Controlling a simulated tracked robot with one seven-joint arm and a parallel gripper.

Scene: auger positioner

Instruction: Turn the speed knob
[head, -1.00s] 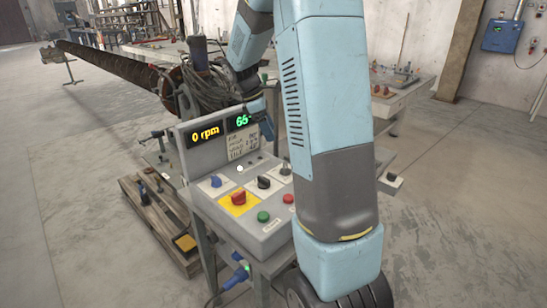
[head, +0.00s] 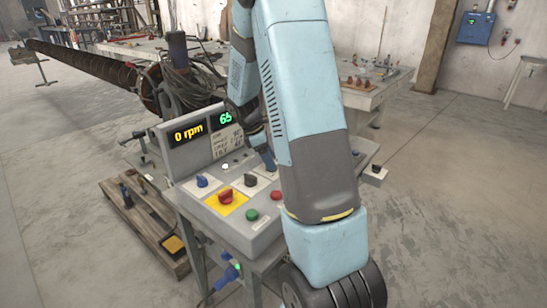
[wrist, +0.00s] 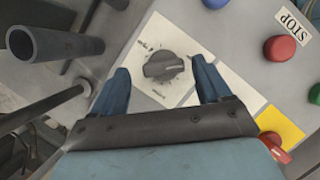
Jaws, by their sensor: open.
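A black knob (wrist: 163,67) with a pale pointer line sits on a white plate with small markings, which I cannot read well. In the wrist view it lies between the two blue fingers of my gripper (wrist: 162,85), which are open and spread either side of it. I cannot tell whether they touch it. In the head view my gripper (head: 268,160) is over the right part of the grey control panel (head: 212,212), and the arm hides the knob there. Another black knob (head: 250,180) on a white plate stands just left of the gripper.
A red knob (head: 225,196) on a yellow plate, a blue knob (head: 202,181), a green button (head: 252,215) and a red button (head: 276,195) share the panel. A dark tube (wrist: 55,46) juts up at left in the wrist view.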

